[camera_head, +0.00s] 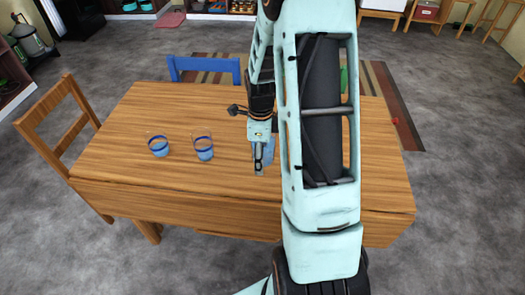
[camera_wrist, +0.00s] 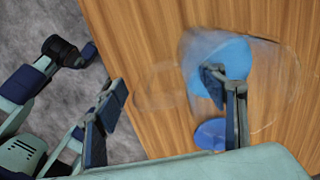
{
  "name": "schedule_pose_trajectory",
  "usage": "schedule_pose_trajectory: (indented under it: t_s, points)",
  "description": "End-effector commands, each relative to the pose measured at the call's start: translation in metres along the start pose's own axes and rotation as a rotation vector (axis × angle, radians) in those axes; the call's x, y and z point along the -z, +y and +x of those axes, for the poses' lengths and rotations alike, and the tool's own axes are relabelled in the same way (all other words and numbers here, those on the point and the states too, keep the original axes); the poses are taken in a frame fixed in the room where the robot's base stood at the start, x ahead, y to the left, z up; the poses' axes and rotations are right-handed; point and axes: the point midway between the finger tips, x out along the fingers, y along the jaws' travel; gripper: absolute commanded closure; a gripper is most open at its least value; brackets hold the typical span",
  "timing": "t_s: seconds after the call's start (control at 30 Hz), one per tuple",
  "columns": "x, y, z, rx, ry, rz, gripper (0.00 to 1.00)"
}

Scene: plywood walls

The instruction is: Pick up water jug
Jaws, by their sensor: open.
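The water jug, as I take it, is a clear vessel with blue parts (camera_wrist: 240,50) over the wooden table in the wrist view. In the head view only a bluish part of it (camera_head: 268,152) shows, mostly hidden behind my gripper (camera_head: 258,163). In the wrist view my gripper (camera_wrist: 164,86) is open, its fingers well apart. The right finger overlaps the jug's blue part in the picture; the left finger is off to the jug's left. I cannot tell whether either finger touches it. Nothing is held.
Two blue-rimmed glasses (camera_head: 158,146) (camera_head: 203,148) stand on the table (camera_head: 120,165), left of my gripper. A wooden chair (camera_head: 55,120) is at the left end, a blue chair (camera_head: 204,68) at the far side. Something green (camera_head: 344,80) shows behind my arm.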

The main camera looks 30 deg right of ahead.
Motion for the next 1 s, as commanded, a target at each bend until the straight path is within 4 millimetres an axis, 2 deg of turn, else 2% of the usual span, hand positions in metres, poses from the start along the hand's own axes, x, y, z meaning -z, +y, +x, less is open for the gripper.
schedule_pose_trajectory:
  t_s: [0.27, 0.57, 1.0]
  points:
    - [-0.001, -0.003, 0.034, -0.002, 0.001, 0.000, 0.35]
    - [-0.001, -0.003, 0.038, 0.001, 0.000, -0.001, 0.35]
    - [-0.001, -0.003, 0.038, 0.000, 0.001, -0.001, 0.82]
